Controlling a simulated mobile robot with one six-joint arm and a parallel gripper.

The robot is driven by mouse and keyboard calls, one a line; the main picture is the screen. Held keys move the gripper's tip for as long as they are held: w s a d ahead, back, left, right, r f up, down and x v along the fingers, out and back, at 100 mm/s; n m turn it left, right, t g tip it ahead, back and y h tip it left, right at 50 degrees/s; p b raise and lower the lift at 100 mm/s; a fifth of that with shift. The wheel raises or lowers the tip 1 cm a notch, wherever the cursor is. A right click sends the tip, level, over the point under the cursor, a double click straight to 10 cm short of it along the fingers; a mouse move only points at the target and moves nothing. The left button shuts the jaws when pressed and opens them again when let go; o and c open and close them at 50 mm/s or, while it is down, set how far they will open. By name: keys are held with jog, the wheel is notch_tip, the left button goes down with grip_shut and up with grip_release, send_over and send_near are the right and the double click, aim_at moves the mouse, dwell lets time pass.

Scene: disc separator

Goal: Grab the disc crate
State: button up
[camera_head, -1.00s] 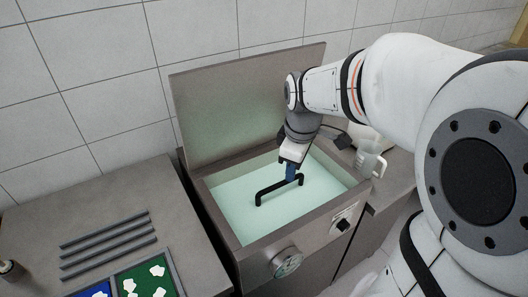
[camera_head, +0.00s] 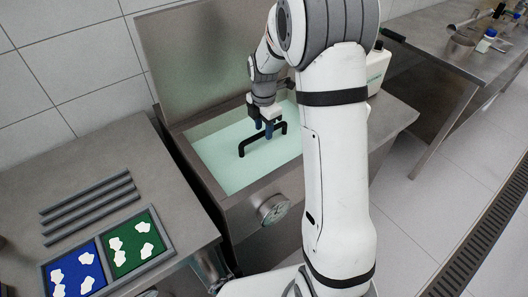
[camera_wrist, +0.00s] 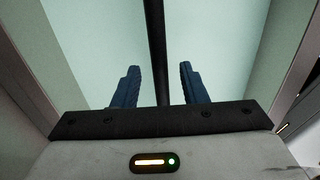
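The disc crate shows only as its black handle (camera_head: 262,139), which stands up out of pale green liquid in an open metal tank (camera_head: 228,196). The crate's body is hidden under the liquid. My gripper (camera_head: 264,129) is over the tank at the handle's upper part. In the wrist view the handle bar (camera_wrist: 156,50) runs down between the two blue fingers of my gripper (camera_wrist: 158,85). The fingers are apart, with a visible gap on each side of the bar.
The tank's lid (camera_head: 205,60) stands open behind it. At left, a counter holds several grey bars (camera_head: 88,205), a blue tray (camera_head: 75,277) and a green tray (camera_head: 133,243) with white pieces. A dial (camera_head: 273,209) is on the tank's front. My arm hides the tank's right side.

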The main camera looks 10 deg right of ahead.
aim_at(264, 134)
jog(key=shift+f, duration=1.4)
jog(key=shift+f, duration=0.25)
jog(key=shift+c, duration=0.2)
grip_shut()
dwell(0.7)
